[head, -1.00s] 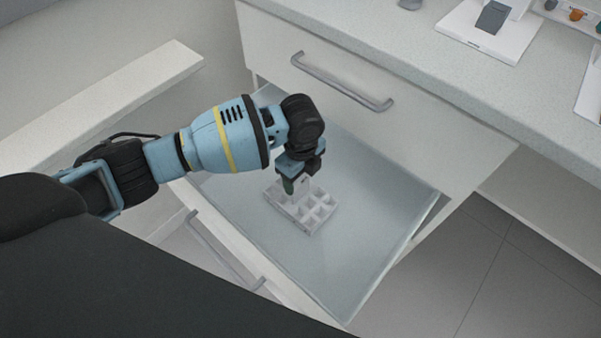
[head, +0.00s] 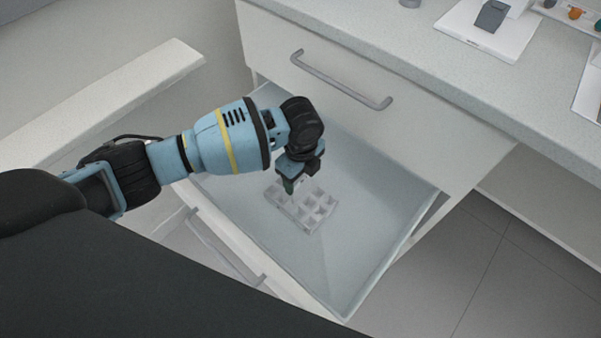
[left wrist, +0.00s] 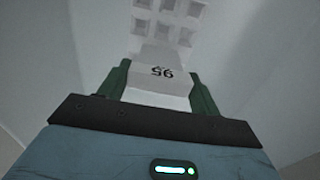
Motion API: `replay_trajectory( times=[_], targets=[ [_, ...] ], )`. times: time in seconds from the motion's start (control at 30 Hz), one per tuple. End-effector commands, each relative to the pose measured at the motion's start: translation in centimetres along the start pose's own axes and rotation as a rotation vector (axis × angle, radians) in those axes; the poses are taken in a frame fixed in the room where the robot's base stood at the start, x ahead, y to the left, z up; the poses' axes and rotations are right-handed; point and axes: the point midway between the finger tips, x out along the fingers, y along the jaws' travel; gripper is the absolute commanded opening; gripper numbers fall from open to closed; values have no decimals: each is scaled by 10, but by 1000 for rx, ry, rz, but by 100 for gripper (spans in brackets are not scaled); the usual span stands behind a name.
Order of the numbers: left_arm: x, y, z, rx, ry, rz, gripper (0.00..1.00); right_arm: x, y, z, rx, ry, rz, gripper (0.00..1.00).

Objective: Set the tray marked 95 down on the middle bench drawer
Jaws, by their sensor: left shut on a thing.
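The tray marked 95 (head: 312,212) is a small white rack with several square compartments. It is inside the open middle bench drawer (head: 360,270), near the drawer's middle; I cannot tell whether it touches the drawer floor. My left gripper (head: 291,187) comes down from above and is shut on the tray's end tab. In the left wrist view, the tray's tab (left wrist: 160,74) shows the number 95 upside down between the two green fingers of the left gripper (left wrist: 161,88). The compartments look empty. My right gripper is not in view.
A closed drawer front with a grey handle (head: 340,80) stands just above and behind the open drawer. The benchtop (head: 400,30) holds a white device (head: 490,28) at the upper right. The open drawer has free room around the tray.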

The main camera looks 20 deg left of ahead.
Motion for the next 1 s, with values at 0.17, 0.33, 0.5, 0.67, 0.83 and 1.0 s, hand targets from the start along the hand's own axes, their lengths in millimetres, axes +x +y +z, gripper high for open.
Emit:
replay_trajectory(
  times=[0.17, 0.33, 0.5, 0.67, 0.83, 1.0],
  targets=[
    [3, -1, 0, -1, 0, -2, 36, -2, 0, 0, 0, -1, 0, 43],
    [3, -1, 0, 0, 0, -2, 36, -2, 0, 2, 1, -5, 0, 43],
    [4, -1, 0, 0, 0, -2, 78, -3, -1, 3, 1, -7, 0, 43],
    [4, -1, 0, 0, 0, -1, 89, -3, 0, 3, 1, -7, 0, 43],
    [4, 0, 0, 0, 0, 0, 89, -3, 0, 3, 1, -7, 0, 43],
    [4, 0, 0, 0, 0, 0, 89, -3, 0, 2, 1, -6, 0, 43]
  ],
)
